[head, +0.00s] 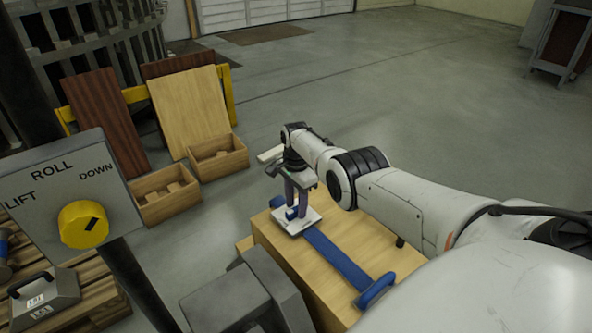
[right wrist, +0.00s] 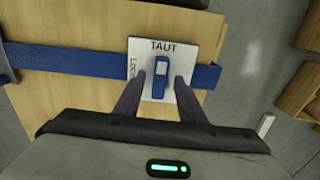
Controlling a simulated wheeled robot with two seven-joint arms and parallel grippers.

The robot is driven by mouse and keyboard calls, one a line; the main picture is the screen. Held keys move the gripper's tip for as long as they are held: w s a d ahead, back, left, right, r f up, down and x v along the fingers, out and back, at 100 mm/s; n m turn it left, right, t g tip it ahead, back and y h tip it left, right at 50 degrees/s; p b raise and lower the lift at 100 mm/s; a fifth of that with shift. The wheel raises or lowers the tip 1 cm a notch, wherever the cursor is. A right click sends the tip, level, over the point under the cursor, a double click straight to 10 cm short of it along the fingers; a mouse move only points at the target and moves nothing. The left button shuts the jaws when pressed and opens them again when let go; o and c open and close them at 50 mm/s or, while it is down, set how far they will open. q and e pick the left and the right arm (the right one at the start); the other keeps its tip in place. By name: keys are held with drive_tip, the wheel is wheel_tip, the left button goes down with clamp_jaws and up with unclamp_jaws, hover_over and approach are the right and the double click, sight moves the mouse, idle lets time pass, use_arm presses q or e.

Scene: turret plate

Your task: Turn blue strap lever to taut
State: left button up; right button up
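The blue strap lever (right wrist: 160,80) stands on a white plate (right wrist: 140,52) in the right wrist view. Its long side runs up the picture, with the upper end just below the word TAUT. The word LOOSE, partly hidden, is at the plate's left edge. My right gripper (right wrist: 158,92) has one finger on each side of the lever, with a visible gap on both sides, so it is open. In the head view my right gripper (head: 298,205) is down over the plate (head: 294,224) and partly hides the lever (head: 291,213). My left gripper is not in view.
A blue strap (head: 335,258) crosses the wooden box (head: 285,262) to a blue end piece (head: 376,291). A ROLL panel with a yellow knob (head: 84,225) stands at left. Wooden bins (head: 168,205) and leaning boards (head: 188,108) are behind. The floor beyond is open.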

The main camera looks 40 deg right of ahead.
sight(296, 208)
drive_tip(key=shift+r, duration=0.1)
